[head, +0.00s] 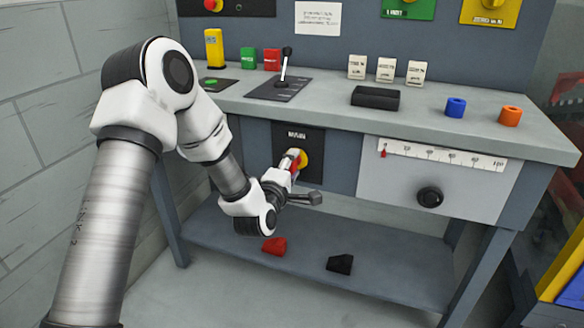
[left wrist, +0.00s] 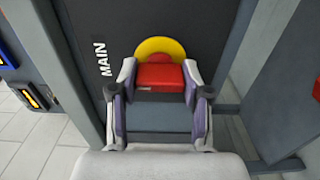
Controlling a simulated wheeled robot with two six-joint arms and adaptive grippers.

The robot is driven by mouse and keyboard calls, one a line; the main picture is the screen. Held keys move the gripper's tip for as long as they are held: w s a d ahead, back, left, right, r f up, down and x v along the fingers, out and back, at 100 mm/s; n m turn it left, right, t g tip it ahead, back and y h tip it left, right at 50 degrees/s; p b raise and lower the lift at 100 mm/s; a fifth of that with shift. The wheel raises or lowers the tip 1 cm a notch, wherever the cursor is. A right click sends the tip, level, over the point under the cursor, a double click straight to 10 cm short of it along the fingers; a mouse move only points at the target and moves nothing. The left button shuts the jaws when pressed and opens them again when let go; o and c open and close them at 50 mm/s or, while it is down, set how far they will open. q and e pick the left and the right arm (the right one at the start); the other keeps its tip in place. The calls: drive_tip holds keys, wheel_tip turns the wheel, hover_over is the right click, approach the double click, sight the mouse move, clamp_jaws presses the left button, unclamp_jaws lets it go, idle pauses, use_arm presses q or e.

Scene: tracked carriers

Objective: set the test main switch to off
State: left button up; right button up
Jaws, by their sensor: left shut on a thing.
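The main switch is a red handle on a yellow disc (head: 303,158), set on a black plate (head: 313,170) on the bench front. In the left wrist view the red handle (left wrist: 160,76) sits between my fingers, with the yellow disc (left wrist: 160,46) behind it and the word MAIN on the black plate. My left gripper (head: 292,160) is shut on the red handle, one finger at each side. The label on the plate is too small to read in the head view. My right gripper is in neither view.
A gauge panel with a black knob (head: 430,196) is right of the switch. Red (head: 274,246) and black (head: 340,264) pieces lie on the lower shelf.

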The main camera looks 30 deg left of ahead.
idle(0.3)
use_arm(q)
drive_tip(key=o, duration=1.2)
drive_tip(key=shift+c, duration=0.2)
drive_tip(key=v, duration=0.7)
drive_tip(key=shift+s, duration=0.25)
drive_tip(key=shift+f, duration=0.1)
